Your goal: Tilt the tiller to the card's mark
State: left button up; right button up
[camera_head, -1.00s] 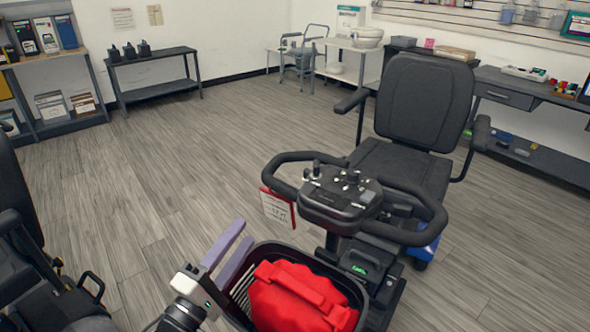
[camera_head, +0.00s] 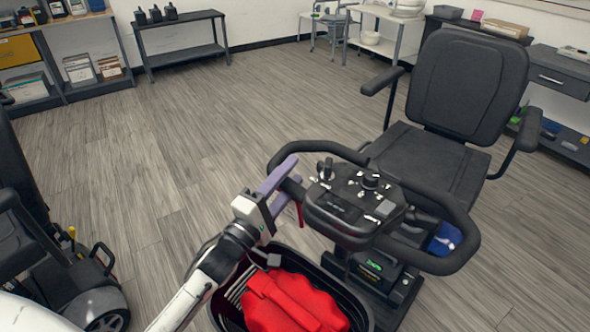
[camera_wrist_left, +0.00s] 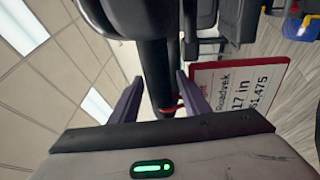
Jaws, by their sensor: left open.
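The scooter's tiller (camera_head: 352,205) has a dark control panel and a black loop handlebar (camera_head: 447,262). My left gripper (camera_head: 292,178) is open at the loop's left side. In the left wrist view, its purple fingers (camera_wrist_left: 158,92) stand on either side of a black bar (camera_wrist_left: 157,65), with a gap visible to its right. The card (camera_wrist_left: 238,88) hangs beside the bar in that view, white with a red edge, reading "Roadvek 17 in $1,475". In the head view only a red sliver of a card (camera_head: 300,214) shows behind the gripper. I cannot make out a mark. My right gripper is out of view.
A black basket (camera_head: 352,303) holding a red bundle (camera_head: 290,302) sits in front of the tiller, just below my left arm. The scooter's seat (camera_head: 462,90) is behind it. Another scooter (camera_head: 50,255) stands at left. The floor between is clear.

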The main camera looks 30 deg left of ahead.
pick_arm(q)
jog(key=shift+x, duration=1)
jog(key=shift+c, duration=0.2)
